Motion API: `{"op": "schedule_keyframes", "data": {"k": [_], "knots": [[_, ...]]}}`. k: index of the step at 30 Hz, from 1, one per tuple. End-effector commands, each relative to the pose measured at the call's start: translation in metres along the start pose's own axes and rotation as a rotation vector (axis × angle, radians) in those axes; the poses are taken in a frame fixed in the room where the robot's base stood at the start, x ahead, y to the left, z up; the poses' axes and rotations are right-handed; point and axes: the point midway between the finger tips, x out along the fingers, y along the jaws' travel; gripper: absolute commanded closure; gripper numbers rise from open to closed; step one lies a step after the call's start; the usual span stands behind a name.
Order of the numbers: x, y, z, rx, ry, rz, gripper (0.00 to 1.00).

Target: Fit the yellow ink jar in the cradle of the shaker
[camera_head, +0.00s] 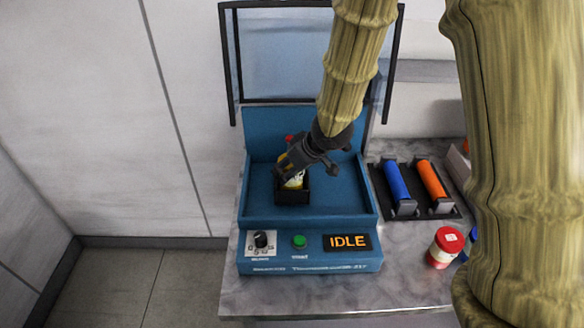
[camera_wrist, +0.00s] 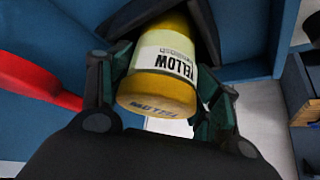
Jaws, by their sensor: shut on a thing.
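The yellow ink jar (camera_wrist: 164,75) has a white label reading YELLOW and sits between my gripper's fingers in the wrist view. In the head view the jar (camera_head: 294,182) is partly hidden by my gripper (camera_head: 293,167). My gripper is shut on the jar at the shaker's black cradle (camera_head: 292,198). The jar's lower part is inside or just over the cradle; I cannot tell how fully it is seated. The cradle stands in the blue tray of the shaker (camera_head: 262,215), whose display reads IDLE.
The shaker's framed clear lid (camera_head: 280,60) stands raised at the back. A red lever-like part (camera_wrist: 35,80) shows at left in the wrist view. A blue roller (camera_head: 397,187), an orange roller (camera_head: 432,180) and a red-lidded jar (camera_head: 445,247) are to the right. The counter front (camera_head: 300,295) is clear.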

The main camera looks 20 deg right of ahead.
Motion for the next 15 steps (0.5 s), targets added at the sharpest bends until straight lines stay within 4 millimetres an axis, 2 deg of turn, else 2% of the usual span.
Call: {"op": "schedule_keyframes", "data": {"k": [15], "knots": [[0.0045, 0.0001, 0.0025, 0.001, 0.001, 0.0, 0.74]]}}
